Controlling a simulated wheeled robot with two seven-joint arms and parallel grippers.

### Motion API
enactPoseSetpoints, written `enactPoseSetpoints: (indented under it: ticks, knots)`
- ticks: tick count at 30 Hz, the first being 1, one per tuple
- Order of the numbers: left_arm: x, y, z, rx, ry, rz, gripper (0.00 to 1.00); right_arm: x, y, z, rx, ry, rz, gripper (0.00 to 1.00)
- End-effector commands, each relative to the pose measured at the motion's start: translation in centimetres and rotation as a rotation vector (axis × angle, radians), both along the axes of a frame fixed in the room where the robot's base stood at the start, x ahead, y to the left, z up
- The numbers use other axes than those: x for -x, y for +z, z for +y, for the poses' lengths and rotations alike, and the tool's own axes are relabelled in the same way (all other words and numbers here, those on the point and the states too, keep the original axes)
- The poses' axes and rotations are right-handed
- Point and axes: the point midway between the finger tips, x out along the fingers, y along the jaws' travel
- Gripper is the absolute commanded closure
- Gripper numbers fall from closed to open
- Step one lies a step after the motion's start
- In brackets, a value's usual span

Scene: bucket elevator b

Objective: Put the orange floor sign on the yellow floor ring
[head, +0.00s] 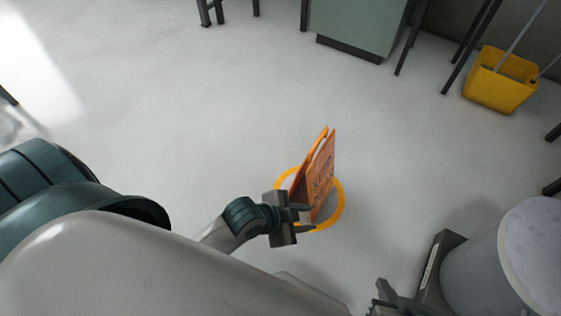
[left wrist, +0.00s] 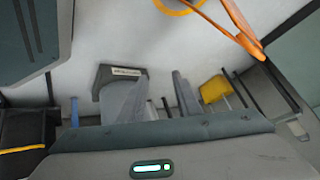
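The orange floor sign (head: 321,178) stands upright, folded in an A shape, within the yellow floor ring (head: 342,203) in the head view. Its lower end lies inside the ring's outline. My left gripper (head: 304,217) is just left of the sign's lower part, its two fingers apart; whether they touch the sign I cannot tell. In the left wrist view the sign (left wrist: 236,32) is at the upper right, with part of the ring (left wrist: 180,8) at the top edge. My right gripper (head: 396,300) is partly visible at the bottom edge of the head view, away from the sign.
A yellow bucket (head: 501,80) stands at the upper right, near dark legs and a green cabinet (head: 360,25). A large pale cylinder (head: 490,265) and a dark labelled box (head: 437,262) are at the lower right. The floor left of and behind the sign is clear.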

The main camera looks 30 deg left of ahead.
Motion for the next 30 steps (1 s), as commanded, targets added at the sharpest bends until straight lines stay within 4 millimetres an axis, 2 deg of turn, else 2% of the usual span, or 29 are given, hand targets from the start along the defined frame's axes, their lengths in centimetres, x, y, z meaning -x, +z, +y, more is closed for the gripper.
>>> enactPoseSetpoints:
  ticks: [1,3,6,10,15,30]
  knots:
    - [1.6,0.0,0.3,0.057,0.105,0.041,0.69,0.0,0.0,0.0,0.0,0.0,0.0,1.0]
    - [3.3,0.2,1.0,0.132,0.251,0.089,0.69,0.0,0.0,0.0,0.0,0.0,0.0,1.0]
    - [5.3,0.4,2.1,0.216,0.425,0.144,0.69,0.0,0.0,0.0,0.0,0.0,0.0,1.0]
    - [6.8,0.6,3.1,0.283,0.57,0.182,0.69,0.0,0.0,0.0,0.0,0.0,0.0,1.0]
    - [7.4,0.8,3.6,0.313,0.633,0.197,0.69,0.0,0.0,0.0,0.0,0.0,0.0,1.0]
    - [7.4,0.7,3.5,0.312,0.63,0.196,0.69,0.0,0.0,0.0,0.0,0.0,0.0,1.0]
